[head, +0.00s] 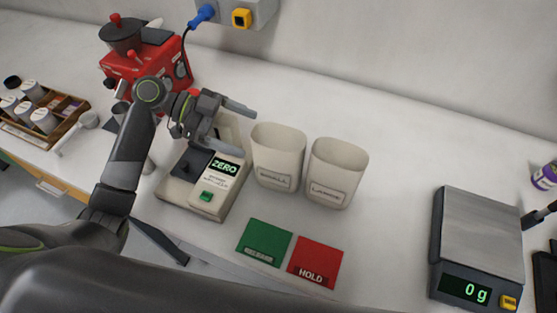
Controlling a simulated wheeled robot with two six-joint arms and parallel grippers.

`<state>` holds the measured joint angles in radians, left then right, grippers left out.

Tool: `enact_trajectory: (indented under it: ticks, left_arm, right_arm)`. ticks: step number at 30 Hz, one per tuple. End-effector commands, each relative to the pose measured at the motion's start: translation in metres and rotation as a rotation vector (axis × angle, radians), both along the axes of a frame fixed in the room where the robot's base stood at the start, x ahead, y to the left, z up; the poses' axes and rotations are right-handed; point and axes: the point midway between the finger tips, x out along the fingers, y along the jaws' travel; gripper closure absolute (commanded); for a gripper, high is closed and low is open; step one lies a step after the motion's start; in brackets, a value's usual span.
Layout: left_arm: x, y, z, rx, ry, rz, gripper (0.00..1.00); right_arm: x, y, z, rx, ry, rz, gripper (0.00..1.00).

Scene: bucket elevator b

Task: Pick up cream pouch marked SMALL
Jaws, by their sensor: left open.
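The cream pouch marked SMALL (277,158) stands upright and open-topped on the white counter, near the middle of the head view. A matching cream pouch marked LARGE (336,175) stands close to its right. My left gripper (230,132) is open and empty, to the left of the SMALL pouch and above the cream ZERO device. Its fingers point right, towards the pouch, and appear apart from it. My right gripper is not in view.
The cream device with a ZERO label (224,170) stands left of the pouches. Green (265,243) and red HOLD (315,262) pads lie in front. A scale (480,230) reading 0 g is at right. A red machine (140,65) stands back left. Counter between pouches and scale is clear.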

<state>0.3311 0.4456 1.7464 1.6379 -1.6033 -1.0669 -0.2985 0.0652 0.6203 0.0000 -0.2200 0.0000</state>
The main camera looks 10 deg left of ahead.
Motion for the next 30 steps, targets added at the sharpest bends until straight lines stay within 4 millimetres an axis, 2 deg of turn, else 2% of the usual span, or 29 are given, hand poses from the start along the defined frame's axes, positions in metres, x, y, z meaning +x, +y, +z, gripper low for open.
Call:
enact_trajectory:
  ticks: [4,13,22,30]
  left_arm:
    - [0.000,-0.015,-0.008,-0.004,-0.001,-0.001,0.12]
    - [0.000,-0.030,-0.016,-0.003,0.001,0.000,0.12]
    - [0.000,-0.063,-0.028,-0.003,0.002,0.000,0.12]
    - [0.000,-0.070,-0.034,0.001,0.000,0.000,0.12]
  right_arm:
    - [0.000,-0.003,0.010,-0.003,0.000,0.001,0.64]
    - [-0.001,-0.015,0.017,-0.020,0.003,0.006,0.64]
    - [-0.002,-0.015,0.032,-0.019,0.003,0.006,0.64]
    - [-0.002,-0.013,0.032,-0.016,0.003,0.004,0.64]
